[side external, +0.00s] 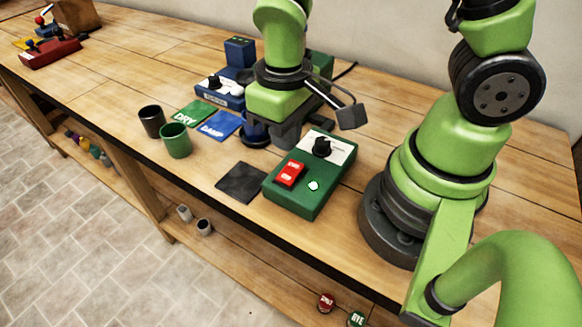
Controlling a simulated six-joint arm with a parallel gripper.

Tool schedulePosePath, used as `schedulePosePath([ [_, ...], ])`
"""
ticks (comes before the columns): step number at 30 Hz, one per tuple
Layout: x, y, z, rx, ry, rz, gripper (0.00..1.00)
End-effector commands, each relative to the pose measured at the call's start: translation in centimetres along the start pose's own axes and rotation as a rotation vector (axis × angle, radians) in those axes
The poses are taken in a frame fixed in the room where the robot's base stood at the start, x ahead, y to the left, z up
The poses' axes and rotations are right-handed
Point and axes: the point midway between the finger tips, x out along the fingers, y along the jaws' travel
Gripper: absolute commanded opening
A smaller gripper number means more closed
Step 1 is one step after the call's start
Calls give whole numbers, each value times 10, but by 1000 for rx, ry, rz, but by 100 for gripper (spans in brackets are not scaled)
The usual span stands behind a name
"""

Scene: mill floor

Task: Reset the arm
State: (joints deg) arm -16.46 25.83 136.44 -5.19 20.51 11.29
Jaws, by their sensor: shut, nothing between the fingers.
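My gripper (286,138) points down over the middle of the bench, with its dark fingers shut and nothing seen between them. It is just behind a green box (312,180) that has a black knob, a red rocker switch and a small white button. A dark blue round item (255,130) shows at the left of the fingers, partly hidden by my gripper. I cannot tell whether the fingers touch it.
A green DRY card (195,113), a blue DAMP card (221,125) and a black square (241,182) lie on the bench (110,85). Black (152,121) and green (175,141) cups stand left. A blue device (221,90) is behind.

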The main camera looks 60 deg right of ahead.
Motion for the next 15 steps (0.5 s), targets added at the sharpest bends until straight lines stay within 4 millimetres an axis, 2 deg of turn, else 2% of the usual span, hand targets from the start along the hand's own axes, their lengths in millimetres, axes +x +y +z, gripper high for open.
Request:
schedulePosePath([
  [4, -4, 1, -1, 7, 10, -4, 0],
  [7, -20, 3, -4, 35, 50, -21, 0],
  [11, -59, 11, -5, 103, 146, -62, 0],
  [15, -105, 21, 4, 185, 263, -119, 0],
])
